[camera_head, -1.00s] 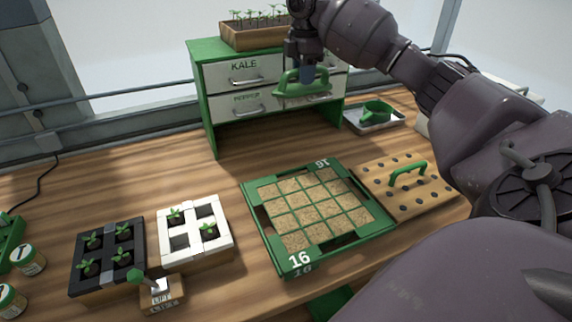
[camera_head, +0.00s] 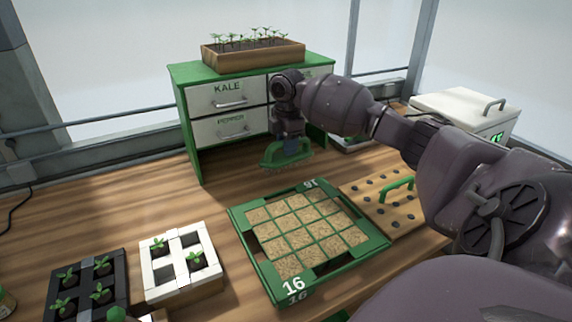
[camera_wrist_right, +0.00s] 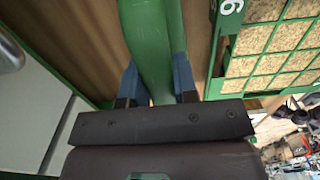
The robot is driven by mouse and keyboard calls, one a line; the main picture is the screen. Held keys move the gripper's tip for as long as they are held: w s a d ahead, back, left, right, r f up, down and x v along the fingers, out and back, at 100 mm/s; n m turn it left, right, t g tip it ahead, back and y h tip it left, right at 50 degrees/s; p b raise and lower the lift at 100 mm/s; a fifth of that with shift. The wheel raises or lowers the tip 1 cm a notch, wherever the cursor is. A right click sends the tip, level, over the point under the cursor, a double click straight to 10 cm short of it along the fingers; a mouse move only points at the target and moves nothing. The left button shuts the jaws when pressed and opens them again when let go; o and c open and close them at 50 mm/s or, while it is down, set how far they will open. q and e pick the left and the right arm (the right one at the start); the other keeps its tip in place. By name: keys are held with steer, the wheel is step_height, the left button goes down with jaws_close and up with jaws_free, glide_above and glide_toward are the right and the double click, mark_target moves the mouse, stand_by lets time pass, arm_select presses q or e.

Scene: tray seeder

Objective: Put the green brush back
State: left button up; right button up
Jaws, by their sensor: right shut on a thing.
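The green brush (camera_head: 286,154) has a green body and handle, with short bristles along its lower edge. My right gripper (camera_head: 289,133) is shut on the brush and holds it bristles down, in front of the drawer cabinet and behind the seed tray. In the right wrist view, the brush (camera_wrist_right: 150,45) runs between the two blue fingertips (camera_wrist_right: 156,84). It seems to be a little above the table, but I cannot tell whether the bristles touch the wood. My left gripper is not in view.
The green-framed tray (camera_head: 262,272) lies in front of the brush. A pegged board (camera_head: 395,222) with a green handle lies to its right. The cabinet (camera_head: 190,140) stands behind, carrying a seedling box (camera_head: 225,58). A white lidded box (camera_head: 470,115) is at the right. Bare table (camera_head: 130,205) lies left.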

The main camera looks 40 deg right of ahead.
mark_target(287, 163)
steer(key=shift+f, duration=0.4)
step_height(287, 163, down, 5)
steer(key=shift+r+b, duration=0.1)
steer(key=shift+b, duration=0.35)
steer(key=shift+f, duration=0.25)
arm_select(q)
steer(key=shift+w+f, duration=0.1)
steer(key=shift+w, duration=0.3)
arm_select(e)
steer(key=o, duration=0.7)
steer(key=shift+f, duration=0.1)
steer(key=shift+o, duration=1)
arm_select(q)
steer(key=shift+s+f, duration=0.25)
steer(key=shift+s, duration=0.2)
